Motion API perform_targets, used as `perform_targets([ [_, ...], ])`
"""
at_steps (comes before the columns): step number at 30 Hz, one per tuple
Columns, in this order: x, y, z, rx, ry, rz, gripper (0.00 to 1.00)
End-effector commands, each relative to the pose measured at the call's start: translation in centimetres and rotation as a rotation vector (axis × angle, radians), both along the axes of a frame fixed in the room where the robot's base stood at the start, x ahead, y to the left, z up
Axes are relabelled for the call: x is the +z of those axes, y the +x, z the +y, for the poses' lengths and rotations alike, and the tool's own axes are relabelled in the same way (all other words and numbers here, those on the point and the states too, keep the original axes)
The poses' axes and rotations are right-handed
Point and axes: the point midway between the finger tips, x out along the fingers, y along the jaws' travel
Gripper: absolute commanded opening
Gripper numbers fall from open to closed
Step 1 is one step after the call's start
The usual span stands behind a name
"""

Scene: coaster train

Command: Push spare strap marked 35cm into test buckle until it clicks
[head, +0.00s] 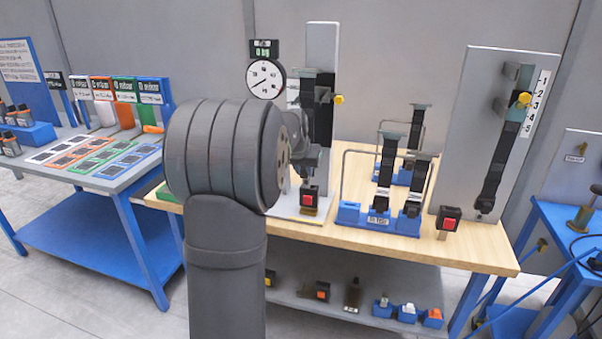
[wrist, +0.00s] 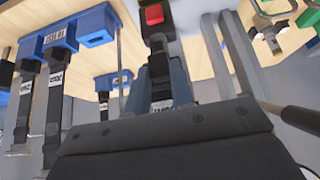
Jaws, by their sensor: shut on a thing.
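My gripper (wrist: 160,84) is shut on a dark strap (wrist: 160,68) with a pale label, whose marking I cannot read. The test buckle (head: 309,194), black with a red button, stands on the bench below the dial gauge. It also shows at the top of the wrist view (wrist: 153,16), directly ahead of the strap. The strap's end lies in line with the buckle and very close to it. I cannot tell whether its tongue is inside.
A blue rack (head: 376,220) with hanging black straps stands right of the test buckle; its wire frame rises nearby. The dial gauge (head: 266,79) and a grey upright panel (head: 322,50) stand behind my arm.

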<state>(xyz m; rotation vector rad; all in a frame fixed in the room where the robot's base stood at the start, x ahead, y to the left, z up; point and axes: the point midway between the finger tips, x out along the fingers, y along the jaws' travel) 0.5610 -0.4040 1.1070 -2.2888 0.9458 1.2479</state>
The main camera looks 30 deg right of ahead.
Motion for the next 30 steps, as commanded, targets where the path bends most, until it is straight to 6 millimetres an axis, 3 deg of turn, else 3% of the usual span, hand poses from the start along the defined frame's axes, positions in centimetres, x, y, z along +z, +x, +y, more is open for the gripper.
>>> perform_targets([
  [15, 0.0, 2.8, -2.8, -0.001, 0.000, 0.000, 0.00],
  [30, -1.0, 2.7, -2.7, -0.001, 0.000, 0.000, 0.00],
])
